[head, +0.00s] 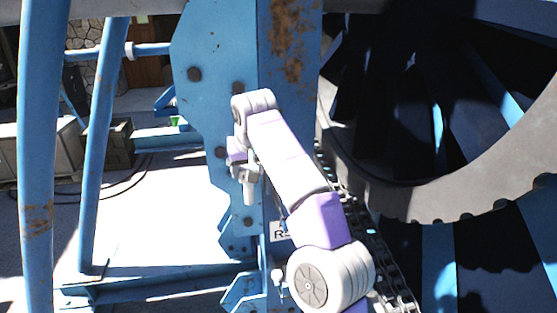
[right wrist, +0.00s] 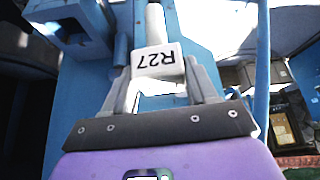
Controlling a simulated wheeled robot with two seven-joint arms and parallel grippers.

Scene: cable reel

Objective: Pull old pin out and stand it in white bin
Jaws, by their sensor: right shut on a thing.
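My right gripper (head: 245,174) is beside the blue upright, left of my forearm in the head view. In the right wrist view my right gripper (right wrist: 160,72) is shut on a white block marked R27, whose lettering appears upside down. A pale rod (right wrist: 154,24) lines up with this block; I take the two as the old pin (right wrist: 158,61). In the head view a pale stub (head: 249,191) shows below the gripper. I cannot tell how far the pin sits in the frame. I cannot make out the white bin. My left gripper is not in view.
The rusty blue upright (head: 213,45) stands close to my right arm. A large dark reel (head: 390,170) and a chain (head: 385,262) are on the right. Blue tubes (head: 100,150) stand at left, with grey boxes (head: 45,150) behind. Pale floor lies open between.

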